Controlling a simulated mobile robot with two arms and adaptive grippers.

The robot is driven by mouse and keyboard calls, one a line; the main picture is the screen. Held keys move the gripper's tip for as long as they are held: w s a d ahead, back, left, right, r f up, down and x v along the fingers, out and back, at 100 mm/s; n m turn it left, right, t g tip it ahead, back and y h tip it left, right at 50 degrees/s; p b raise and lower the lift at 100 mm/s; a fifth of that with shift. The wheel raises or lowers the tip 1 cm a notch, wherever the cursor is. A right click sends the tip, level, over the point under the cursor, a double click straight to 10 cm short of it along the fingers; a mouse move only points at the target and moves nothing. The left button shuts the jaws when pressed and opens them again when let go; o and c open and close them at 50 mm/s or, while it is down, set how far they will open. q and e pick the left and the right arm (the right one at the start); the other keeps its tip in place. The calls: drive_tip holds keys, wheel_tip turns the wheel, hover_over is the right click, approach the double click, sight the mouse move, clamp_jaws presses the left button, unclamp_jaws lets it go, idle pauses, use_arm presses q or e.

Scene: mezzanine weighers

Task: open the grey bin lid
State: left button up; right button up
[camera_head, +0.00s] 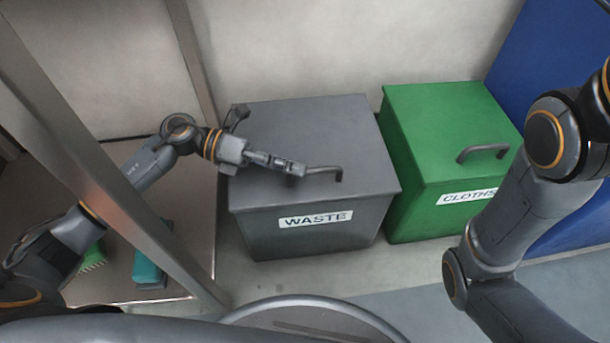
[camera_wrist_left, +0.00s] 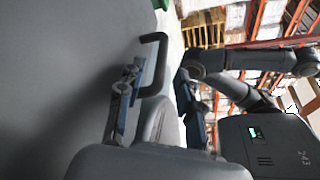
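The grey bin (camera_head: 300,225), labelled WASTE, stands on the floor in the middle of the head view. Its grey lid (camera_head: 310,125) lies shut on it. A dark bar handle (camera_head: 328,169) is on the lid near the front edge. My left gripper (camera_head: 299,168) is over the lid at the handle's left end. In the left wrist view the open fingers of my left gripper (camera_wrist_left: 160,78) stand on either side of the handle (camera_wrist_left: 163,62), with a gap visible. Whether either finger touches it I cannot tell. My right gripper is out of view.
A green bin (camera_head: 430,130) labelled CLOTHS stands close on the right, with its own handle. A metal post (camera_head: 130,190) slants past my left arm. A shelf on the left holds a teal item (camera_head: 150,262) and a green brush (camera_head: 93,256). A wall is behind the bins.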

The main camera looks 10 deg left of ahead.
use_arm(q)
drive_tip(key=shift+b+x, duration=0.4)
drive_tip(key=shift+x, duration=1.15)
drive_tip(key=shift+c, duration=0.2)
clamp_jaws()
